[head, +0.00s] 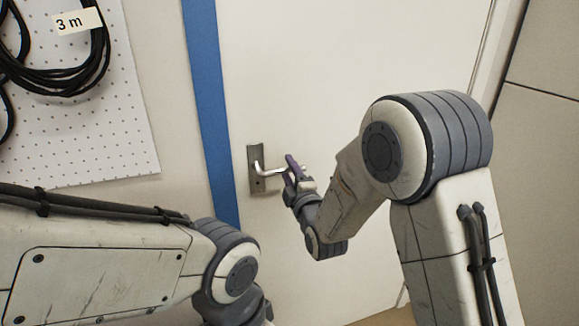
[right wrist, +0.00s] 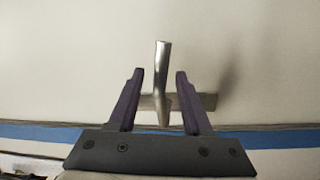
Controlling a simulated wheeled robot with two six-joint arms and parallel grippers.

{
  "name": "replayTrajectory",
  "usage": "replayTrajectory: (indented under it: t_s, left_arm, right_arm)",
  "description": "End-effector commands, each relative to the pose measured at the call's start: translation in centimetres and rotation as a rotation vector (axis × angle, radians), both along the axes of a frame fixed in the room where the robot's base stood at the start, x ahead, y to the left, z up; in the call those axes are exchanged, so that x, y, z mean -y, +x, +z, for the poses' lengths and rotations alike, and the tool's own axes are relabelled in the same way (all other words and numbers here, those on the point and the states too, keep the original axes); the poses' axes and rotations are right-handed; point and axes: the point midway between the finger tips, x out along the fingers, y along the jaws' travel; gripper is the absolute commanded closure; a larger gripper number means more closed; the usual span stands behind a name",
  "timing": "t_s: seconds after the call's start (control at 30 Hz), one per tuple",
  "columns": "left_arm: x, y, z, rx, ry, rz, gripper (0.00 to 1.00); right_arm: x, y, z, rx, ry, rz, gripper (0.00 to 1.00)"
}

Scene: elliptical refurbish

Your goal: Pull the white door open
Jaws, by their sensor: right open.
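The white door (head: 330,60) fills the middle of the head view and looks shut. Its metal lever handle (head: 268,171) stands out from a grey plate (head: 255,182) near the door's left edge. My right gripper (head: 292,168) is at the free end of the lever. In the right wrist view the lever (right wrist: 163,85) lies between the two purple fingers of my right gripper (right wrist: 160,80), with a gap on each side. The fingers are open. My left arm comes in at the lower left, and its gripper is out of view.
A blue frame strip (head: 208,100) runs along the door's left side. A white pegboard (head: 90,110) with black cable coils (head: 75,60) and a "3 m" label hangs on the left wall. Grey panels (head: 545,130) stand at the right.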

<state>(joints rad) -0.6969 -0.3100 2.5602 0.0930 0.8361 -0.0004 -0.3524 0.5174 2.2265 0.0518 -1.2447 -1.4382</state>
Motion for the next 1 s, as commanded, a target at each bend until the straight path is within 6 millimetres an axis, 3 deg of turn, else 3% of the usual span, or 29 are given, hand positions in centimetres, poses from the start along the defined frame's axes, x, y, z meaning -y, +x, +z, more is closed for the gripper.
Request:
replayTrajectory:
  t_s: [0.33,0.37,0.47,0.5,1.0]
  left_arm:
    - [0.00,0.00,0.10,0.000,0.000,0.000,0.59]
    - [0.00,0.00,0.10,0.000,0.000,0.000,0.59]
    - [0.00,0.00,0.10,0.000,0.000,0.000,0.59]
    - [0.00,0.00,0.10,0.000,0.000,0.000,0.59]
    - [0.00,0.00,0.10,0.000,0.000,0.000,0.59]
  right_arm:
    - [-0.16,0.54,0.03,0.000,0.000,0.000,0.50]
    - [-0.16,0.54,0.03,0.000,0.000,0.000,0.54]
    - [-0.15,0.53,0.04,0.000,0.000,0.000,0.92]
    - [-0.15,0.52,0.04,0.000,0.000,0.000,1.00]
    - [-0.17,0.49,0.03,-0.001,0.000,0.000,1.00]
